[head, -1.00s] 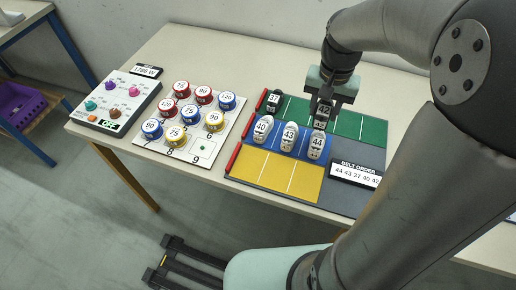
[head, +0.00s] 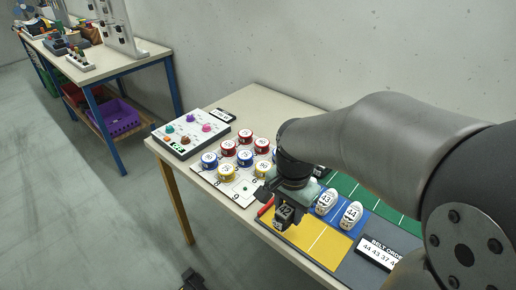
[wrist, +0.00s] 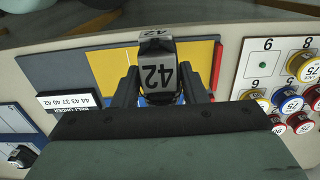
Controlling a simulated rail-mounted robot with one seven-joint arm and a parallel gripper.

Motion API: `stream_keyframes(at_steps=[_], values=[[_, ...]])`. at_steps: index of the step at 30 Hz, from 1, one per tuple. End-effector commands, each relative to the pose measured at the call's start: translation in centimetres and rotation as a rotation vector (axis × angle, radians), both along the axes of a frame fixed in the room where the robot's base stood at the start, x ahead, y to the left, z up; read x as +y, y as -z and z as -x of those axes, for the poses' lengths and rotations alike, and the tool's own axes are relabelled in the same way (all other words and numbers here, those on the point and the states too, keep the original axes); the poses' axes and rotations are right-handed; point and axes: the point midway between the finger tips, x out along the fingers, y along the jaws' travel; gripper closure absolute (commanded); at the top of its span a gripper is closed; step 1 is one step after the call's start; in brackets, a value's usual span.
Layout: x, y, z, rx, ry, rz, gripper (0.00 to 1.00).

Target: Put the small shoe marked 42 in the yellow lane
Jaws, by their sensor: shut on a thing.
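My gripper (head: 282,206) is shut on the small dark shoe marked 42 (head: 285,215). In the wrist view the shoe (wrist: 158,72) sits between the two fingers, its 42 label facing the camera. The yellow lane (head: 318,246) is at the near side of the lane board, and the shoe is over its left part in the head view. I cannot tell whether the shoe touches the lane. The yellow lane also shows beyond the shoe in the wrist view (wrist: 108,68). No other shoe shows in the yellow lane.
White shoes 43 (head: 326,201) and 44 (head: 350,214) stand in the blue lane. My arm hides part of the board. The belt order sign (head: 378,254) lies right of the yellow lane. Numbered tins (head: 227,170) stand left, beside the control box (head: 190,133).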

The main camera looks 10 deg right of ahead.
Motion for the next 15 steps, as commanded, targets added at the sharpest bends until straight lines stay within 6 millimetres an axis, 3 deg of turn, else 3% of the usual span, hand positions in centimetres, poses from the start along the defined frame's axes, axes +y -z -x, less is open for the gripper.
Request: stream_keyframes(at_steps=[4,9,15], values=[[-0.4,1.7,-3.8,0.006,0.000,-0.001,0.84],[-0.6,5.1,-6.2,0.004,-0.001,0.000,0.84],[-0.8,6.7,-7.6,0.001,-0.001,0.001,0.84]])
